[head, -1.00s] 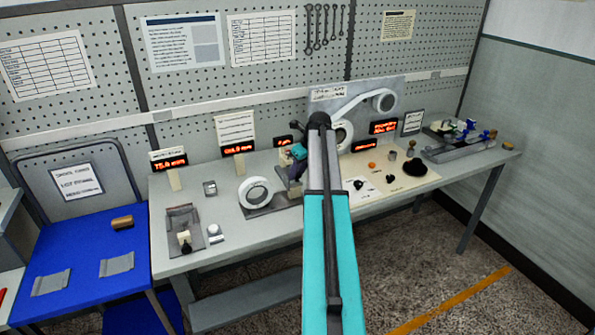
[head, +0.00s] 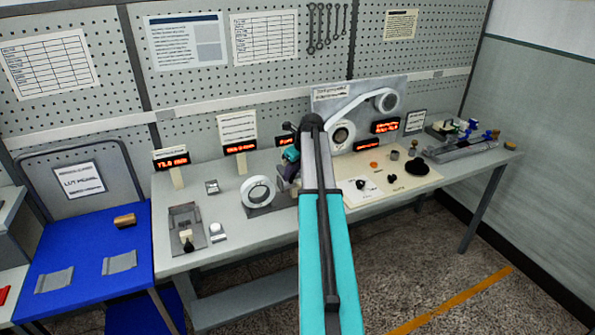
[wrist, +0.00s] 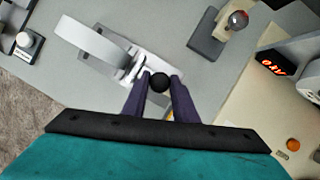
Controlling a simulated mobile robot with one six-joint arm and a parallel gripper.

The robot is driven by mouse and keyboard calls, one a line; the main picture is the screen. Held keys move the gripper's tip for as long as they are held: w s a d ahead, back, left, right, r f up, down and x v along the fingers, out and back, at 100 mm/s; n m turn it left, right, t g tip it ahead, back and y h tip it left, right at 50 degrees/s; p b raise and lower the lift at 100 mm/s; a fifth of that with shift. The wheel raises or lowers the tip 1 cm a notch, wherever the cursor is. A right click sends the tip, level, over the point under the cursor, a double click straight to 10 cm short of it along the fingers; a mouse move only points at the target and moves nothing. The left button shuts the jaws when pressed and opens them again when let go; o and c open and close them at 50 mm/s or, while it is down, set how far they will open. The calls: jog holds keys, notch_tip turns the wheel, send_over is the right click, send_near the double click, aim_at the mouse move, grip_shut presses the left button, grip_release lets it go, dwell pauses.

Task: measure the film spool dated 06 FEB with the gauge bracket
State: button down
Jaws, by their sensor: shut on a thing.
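In the wrist view, my gripper (wrist: 158,82) is shut on a round black knob (wrist: 160,83). The knob seems to belong to a pale grey piece beneath it, perhaps the gauge bracket; its shape is mostly hidden. A large white film spool (wrist: 92,45) stands on edge just left of my fingers. Whether the held piece touches it, I cannot tell. In the head view, the spool (head: 258,192) stands on a grey base on the bench, and my gripper (head: 291,156) is just right of it, partly hidden by my arm. I can read no date on the spool.
A grey fixture with a black knob (head: 187,240) is at the bench's left. A cream mat (head: 405,180) with small parts lies right. The blue table (head: 85,255) stands left.

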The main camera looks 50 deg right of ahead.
jog(key=shift+w+a, duration=0.2)
jog(key=shift+a, duration=0.35)
jog(key=shift+w+a, duration=0.2)
jog(key=shift+a, duration=0.3)
jog(key=c, duration=1.7)
grip_release()
jog(key=shift+b+v, duration=1.7)
jog(key=shift+v, duration=5.25)
jog(key=shift+f, duration=0.1)
